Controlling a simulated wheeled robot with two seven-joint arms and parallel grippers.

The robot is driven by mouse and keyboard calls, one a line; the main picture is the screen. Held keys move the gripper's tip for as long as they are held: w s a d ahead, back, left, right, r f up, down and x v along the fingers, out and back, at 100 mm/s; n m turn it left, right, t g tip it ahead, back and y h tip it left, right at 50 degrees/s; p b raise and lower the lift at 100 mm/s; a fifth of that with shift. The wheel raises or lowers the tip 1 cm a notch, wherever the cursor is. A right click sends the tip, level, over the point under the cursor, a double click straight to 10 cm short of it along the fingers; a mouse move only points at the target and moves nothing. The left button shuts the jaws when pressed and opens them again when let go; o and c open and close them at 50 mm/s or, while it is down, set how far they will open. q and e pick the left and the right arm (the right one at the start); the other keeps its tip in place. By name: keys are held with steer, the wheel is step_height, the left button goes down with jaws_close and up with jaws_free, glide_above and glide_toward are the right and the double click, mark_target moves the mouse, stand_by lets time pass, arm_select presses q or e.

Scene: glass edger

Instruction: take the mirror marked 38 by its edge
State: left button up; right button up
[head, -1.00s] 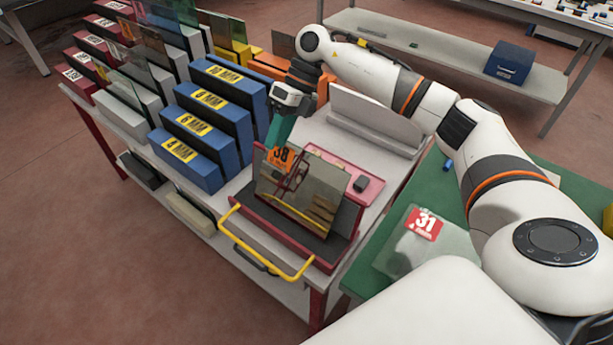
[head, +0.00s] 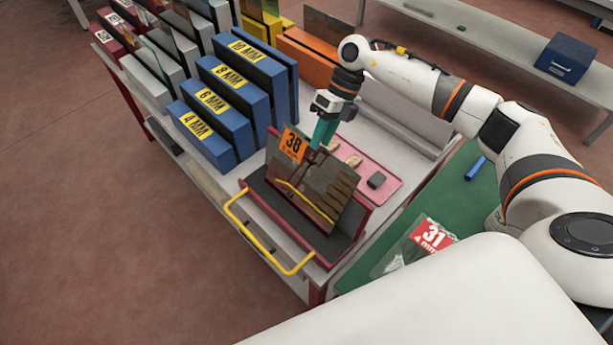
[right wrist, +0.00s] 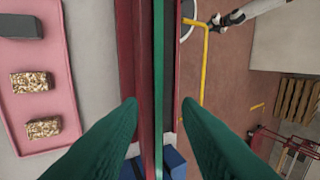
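The mirror marked 38 (head: 318,188) leans in the red-sided rest at the front of the trolley, its orange 38 label (head: 293,144) at the upper left corner. My right gripper (head: 320,142) is at its top edge, next to the label, pointing down. In the right wrist view the mirror shows edge-on as a thin green upright line (right wrist: 158,60). The two teal fingers of the gripper (right wrist: 159,104) stand on either side of it, with a gap on each side. A white arm end with dark parts, probably my left gripper (right wrist: 226,19), shows small; its fingers are unclear.
A pink tray (head: 388,196) with small blocks lies behind the mirror. Blue thickness racks (head: 232,95) stand to the left. A yellow handle (head: 262,243) sticks out in front.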

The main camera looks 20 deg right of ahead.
steer(key=shift+p+x, duration=0.45)
steer(key=shift+x, duration=1.5)
jaws_close()
steer(key=shift+w+r, duration=0.1)
steer(key=shift+r, duration=0.05)
